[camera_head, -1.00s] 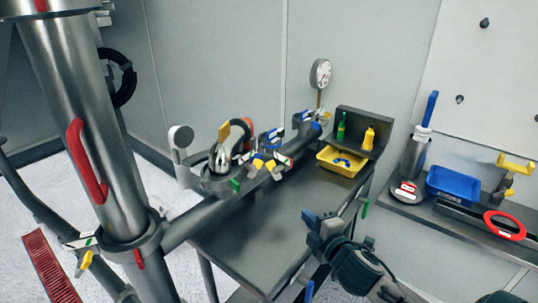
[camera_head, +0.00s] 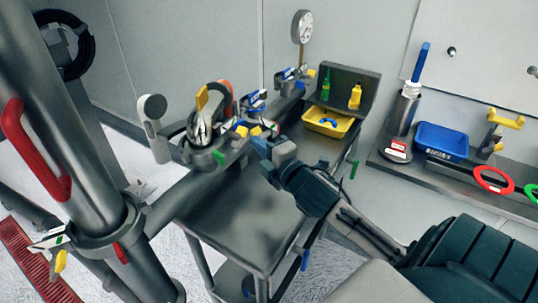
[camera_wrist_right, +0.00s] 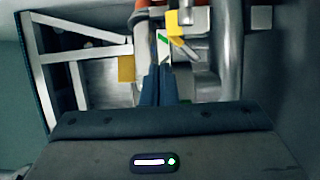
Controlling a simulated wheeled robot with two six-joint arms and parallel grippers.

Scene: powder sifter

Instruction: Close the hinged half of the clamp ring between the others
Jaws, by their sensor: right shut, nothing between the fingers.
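Several clamp fittings sit along the grey horizontal pipe in the head view. The near one (camera_head: 205,153) carries a yellow upright piece and a green tab. A middle group (camera_head: 254,101) has blue and yellow levers, and a farther one (camera_head: 287,75) sits near the gauge. I cannot tell which part is the hinged half. My right gripper (camera_head: 262,147) is in front of the middle group, partly covering it. In the wrist view its dark blue fingers (camera_wrist_right: 160,84) are shut and empty, pointing at a white latch with a green mark (camera_wrist_right: 164,46) and a yellow lever (camera_wrist_right: 181,25). My left gripper is not in view.
A grey cart (camera_head: 245,220) stands below the pipe, with a yellow tray (camera_head: 330,131) at its back. A steel column with a red handle (camera_head: 35,150) stands at left. A shelf at right holds a blue bin (camera_head: 442,140) and a red ring (camera_head: 494,180).

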